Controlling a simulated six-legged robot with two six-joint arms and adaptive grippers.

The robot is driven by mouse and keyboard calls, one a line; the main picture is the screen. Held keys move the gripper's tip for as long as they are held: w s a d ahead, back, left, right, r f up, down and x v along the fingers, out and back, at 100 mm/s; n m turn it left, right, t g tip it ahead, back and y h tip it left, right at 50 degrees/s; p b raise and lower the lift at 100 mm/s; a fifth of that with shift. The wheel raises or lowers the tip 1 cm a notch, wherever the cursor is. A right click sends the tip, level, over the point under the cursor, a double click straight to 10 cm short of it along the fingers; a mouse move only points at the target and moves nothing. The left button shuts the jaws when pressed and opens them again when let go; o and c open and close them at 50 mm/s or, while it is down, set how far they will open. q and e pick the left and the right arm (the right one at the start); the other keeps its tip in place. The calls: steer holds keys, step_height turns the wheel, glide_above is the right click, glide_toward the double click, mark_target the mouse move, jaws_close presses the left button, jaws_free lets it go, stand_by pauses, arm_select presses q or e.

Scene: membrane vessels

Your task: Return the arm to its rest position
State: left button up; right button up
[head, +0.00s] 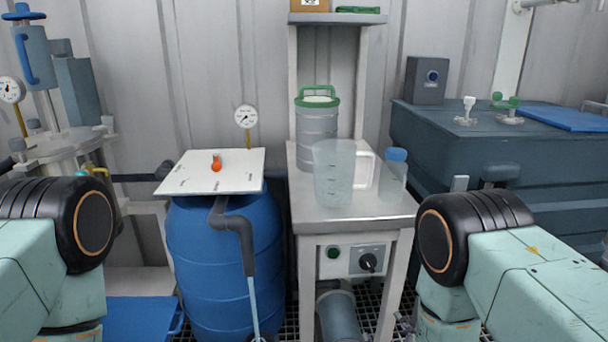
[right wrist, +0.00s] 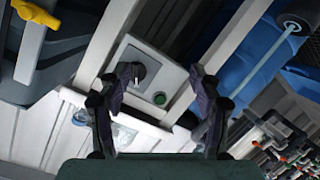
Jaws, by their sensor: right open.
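My right arm (head: 520,270) comes in from the right of the head view, its black joint beside the metal bench. My right gripper (right wrist: 163,78) shows in the right wrist view with its two dark fingers apart and nothing between them. Behind the fingers is the bench's control panel (right wrist: 158,75), with a dark knob and a green button. My left arm (head: 30,265) is at the left edge of the head view; its gripper is out of sight.
The metal bench (head: 305,200) carries a clear jug (head: 334,175), a blue-capped bottle (head: 394,178) and a green-lidded canister (head: 317,135). A blue barrel (head: 215,265) with a white board (head: 190,172) stands left of it. A dark tank (head: 450,140) stands behind my right arm.

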steer(key=s+d+f+m+g+p, duration=0.1)
steer(key=s+f+m+g, duration=0.1)
steer(key=s+f+g, duration=0.35)
steer(key=s+d+f+m+g, duration=0.1)
steer(key=s+f+m+g, duration=0.15)
steer(key=s, duration=0.65)
steer(key=s+r+m+g+p, duration=0.1)
steer(key=s+r+g, duration=0.1)
steer(key=s, duration=0.7)
steer(key=s+d+r+m+g+p, duration=0.1)
steer(key=s+g, duration=0.4)
steer(key=s, duration=0.5)
steer(key=shift+s+d+r+m+h+p, duration=0.2)
steer(key=shift+r+m+h+p, duration=0.1)
steer(key=shift+r+m+p, duration=0.4)
steer(key=shift+f, duration=0.15)
